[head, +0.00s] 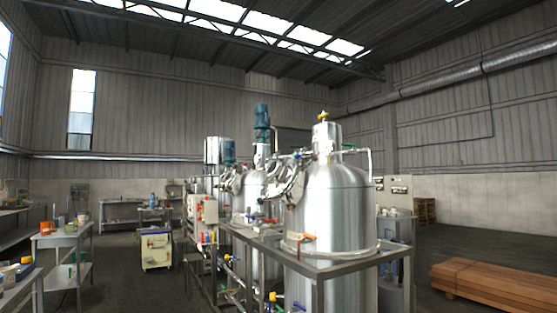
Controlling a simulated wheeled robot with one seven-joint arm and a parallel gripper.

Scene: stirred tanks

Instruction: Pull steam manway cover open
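Tall, shiny steel tanks stand in a row inside a grey metal frame. The nearest tank (338,215) is right of the picture's middle, with a second tank (254,196) behind it to the left. On the nearest tank's upper left side is a round, shiny fitting (290,182) that looks like a manway cover. It is seen nearly edge-on, and I cannot tell whether it is shut or ajar. Which cover is the steam one cannot be made out. My gripper and arm are not in view.
The steel frame (318,262) with pipes and coloured valves surrounds the tanks. A small cabinet (156,249) and workbenches (62,240) stand at left. A timber stack (500,283) lies at right. Dark floor (120,285) is clear at front left.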

